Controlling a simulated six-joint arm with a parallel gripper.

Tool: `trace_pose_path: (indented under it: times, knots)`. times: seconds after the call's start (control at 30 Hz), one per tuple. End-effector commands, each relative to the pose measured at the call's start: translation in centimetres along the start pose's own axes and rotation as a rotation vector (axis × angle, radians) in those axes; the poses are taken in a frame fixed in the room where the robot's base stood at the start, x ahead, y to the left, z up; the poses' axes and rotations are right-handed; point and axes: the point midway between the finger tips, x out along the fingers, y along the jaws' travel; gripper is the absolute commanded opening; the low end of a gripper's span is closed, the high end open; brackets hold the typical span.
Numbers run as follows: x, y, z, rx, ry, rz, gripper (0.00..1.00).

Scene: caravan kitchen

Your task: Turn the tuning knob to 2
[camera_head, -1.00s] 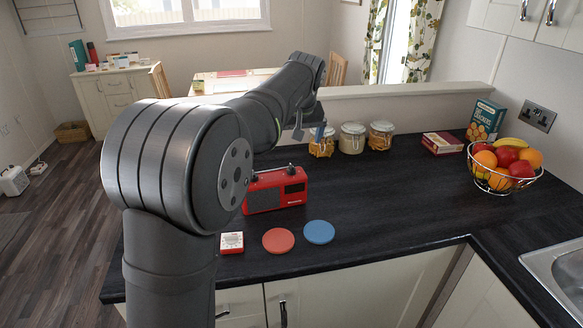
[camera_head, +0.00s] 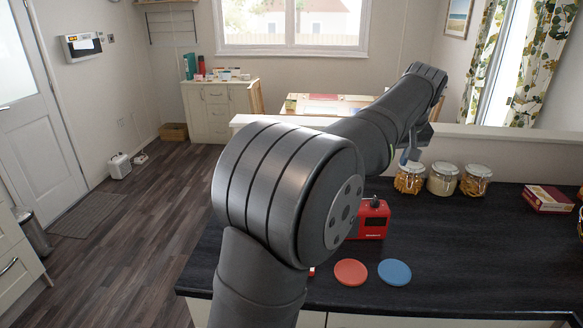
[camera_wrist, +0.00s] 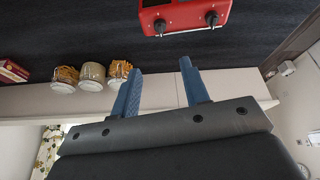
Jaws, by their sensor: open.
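A red radio (camera_head: 370,222) stands on the dark counter, partly hidden behind my arm in the head view. One dark knob (camera_head: 374,203) shows on its top there. In the wrist view, the radio (camera_wrist: 183,12) is at the top edge, cut off, with two dark knobs, one on the left (camera_wrist: 160,28) and one on the right (camera_wrist: 211,19). I cannot tell which is the tuning knob, nor read any scale. My gripper (camera_wrist: 160,88) is open, its two blue fingers apart and empty, clear of the radio. In the head view its fingers (camera_head: 408,154) are mostly hidden.
Several glass jars (camera_head: 442,180) stand along the counter's back ledge. A red box (camera_head: 547,198) lies to their right. A red disc (camera_head: 350,272) and a blue disc (camera_head: 394,272) lie flat in front of the radio. The counter (camera_head: 470,240) right of the radio is clear.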

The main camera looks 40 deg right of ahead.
Motion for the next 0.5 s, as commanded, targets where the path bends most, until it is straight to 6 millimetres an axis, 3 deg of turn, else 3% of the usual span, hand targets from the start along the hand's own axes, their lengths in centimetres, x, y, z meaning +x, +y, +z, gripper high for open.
trace_pose_path:
  times: [0.27,0.5]
  knots:
    - [1.5,0.3,0.2,-0.107,0.003,-0.02,0.34]
    - [6.2,0.1,0.2,-0.106,0.002,-0.021,0.34]
